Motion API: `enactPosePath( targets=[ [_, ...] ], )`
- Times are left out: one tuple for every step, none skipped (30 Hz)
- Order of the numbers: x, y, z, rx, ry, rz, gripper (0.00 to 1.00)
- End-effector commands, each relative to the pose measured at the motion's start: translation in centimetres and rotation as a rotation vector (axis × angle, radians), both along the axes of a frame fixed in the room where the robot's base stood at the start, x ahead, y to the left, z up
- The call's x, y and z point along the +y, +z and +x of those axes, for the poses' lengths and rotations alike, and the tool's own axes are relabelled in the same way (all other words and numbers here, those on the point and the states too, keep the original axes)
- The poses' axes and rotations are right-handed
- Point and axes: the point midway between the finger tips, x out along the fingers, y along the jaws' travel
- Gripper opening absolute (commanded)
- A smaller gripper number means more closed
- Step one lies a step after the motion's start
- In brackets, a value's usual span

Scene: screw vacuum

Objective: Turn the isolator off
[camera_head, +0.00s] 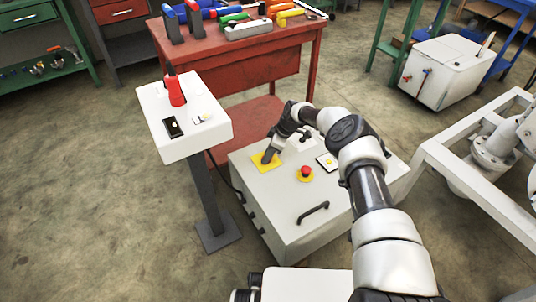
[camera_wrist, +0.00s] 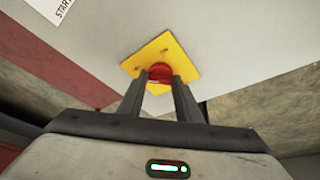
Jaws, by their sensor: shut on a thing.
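The isolator is a red knob (camera_wrist: 159,73) on a square yellow plate (camera_wrist: 152,56), set in the top of a white cabinet (camera_head: 268,192). In the head view only the yellow plate (camera_head: 262,164) shows, at the cabinet's far left corner; my gripper hides the knob. My gripper (camera_head: 269,157) reaches down over the plate. In the wrist view the two dark fingers of my gripper (camera_wrist: 160,80) stand on either side of the red knob and are shut on it. The knob's exact turn angle cannot be told.
A red emergency button (camera_head: 305,172) on a yellow base and a black handle (camera_head: 313,212) sit on the cabinet top. A white pedestal box (camera_head: 190,143) stands to the left. A red workbench (camera_head: 240,50) with tools is behind. A white frame (camera_head: 475,200) stands right.

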Motion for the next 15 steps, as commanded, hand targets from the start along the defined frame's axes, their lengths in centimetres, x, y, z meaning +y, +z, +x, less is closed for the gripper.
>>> enactPosePath(
  targets=[
    [-0.04,-0.06,-0.03,0.001,0.007,-0.002,0.09],
    [-0.05,-0.07,-0.04,0.001,0.009,-0.002,0.09],
    [-0.04,-0.06,-0.04,0.001,0.012,-0.002,0.09],
    [-0.05,-0.07,-0.04,0.001,0.013,-0.002,0.09],
    [-0.06,-0.06,-0.04,0.001,0.014,-0.002,0.09],
    [-0.06,-0.06,-0.04,0.001,0.015,-0.002,0.09],
    [-0.06,-0.06,-0.04,0.001,0.015,-0.003,0.09],
    [-0.06,-0.06,-0.04,0.001,0.015,-0.003,0.09],
    [-0.06,-0.06,-0.04,0.001,0.015,-0.003,0.09],
    [-0.06,-0.06,-0.04,0.001,0.015,-0.003,0.09],
    [-0.06,-0.06,-0.04,0.001,0.015,-0.003,0.09],
    [-0.06,-0.06,-0.04,0.001,0.015,-0.003,0.09],
    [-0.06,-0.06,-0.04,0.001,0.015,-0.003,0.09],
    [-0.06,-0.06,-0.04,0.001,0.015,-0.003,0.09],
    [-0.06,-0.06,-0.03,0.001,0.015,-0.003,0.36]
  ],
)
